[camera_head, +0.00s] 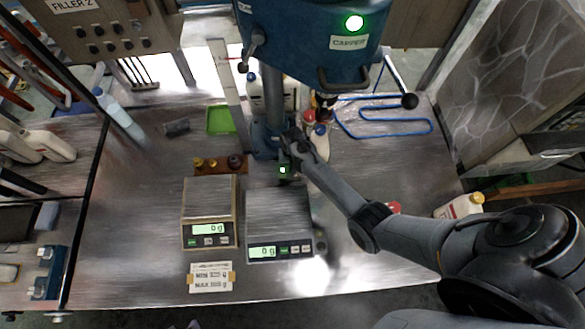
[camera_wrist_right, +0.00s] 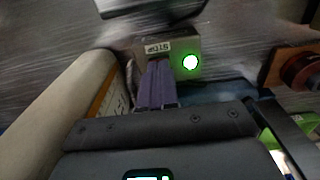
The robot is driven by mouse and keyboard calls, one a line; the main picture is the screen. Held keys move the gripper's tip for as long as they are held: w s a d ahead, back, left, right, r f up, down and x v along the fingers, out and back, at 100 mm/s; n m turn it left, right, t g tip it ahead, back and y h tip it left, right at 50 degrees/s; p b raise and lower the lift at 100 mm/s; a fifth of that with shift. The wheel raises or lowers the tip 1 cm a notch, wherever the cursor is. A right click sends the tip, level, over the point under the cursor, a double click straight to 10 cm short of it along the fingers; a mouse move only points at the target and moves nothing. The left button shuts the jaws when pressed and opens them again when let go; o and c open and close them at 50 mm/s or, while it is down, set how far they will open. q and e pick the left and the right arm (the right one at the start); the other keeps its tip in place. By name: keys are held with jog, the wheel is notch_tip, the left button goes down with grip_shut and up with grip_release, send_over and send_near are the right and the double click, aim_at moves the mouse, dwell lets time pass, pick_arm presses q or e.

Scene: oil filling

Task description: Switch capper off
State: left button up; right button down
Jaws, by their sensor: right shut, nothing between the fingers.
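The blue capper (camera_head: 310,40) stands at the back of the table, with a lit green lamp (camera_head: 354,22) beside its CAPPER label. A small switch box (camera_head: 284,171) with a lit green light sits at the foot of its column. In the right wrist view the switch box (camera_wrist_right: 192,44) shows an upside-down label and a glowing green light. My right gripper (camera_head: 287,152) is shut and empty, right at the box. Its fingertips (camera_wrist_right: 156,68) overlap the box face beside the green light, just past the label; I cannot tell whether they touch. My left gripper is not in view.
Two scales (camera_head: 208,205) (camera_head: 279,215) stand in front of the capper, both reading 0 g. A brown rack (camera_head: 220,164) with caps is left of the box. Bottles (camera_head: 320,140) stand behind the gripper. A yellow-capped bottle (camera_head: 460,206) is at the right.

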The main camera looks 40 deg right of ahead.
jog(key=shift+f+b, duration=0.3)
jog(key=shift+f, duration=0.2)
notch_tip(320, 180, up, 4)
jog(key=p, duration=0.4)
notch_tip(320, 180, up, 3)
jog(key=p, duration=0.4)
dwell(0.3)
dwell(0.4)
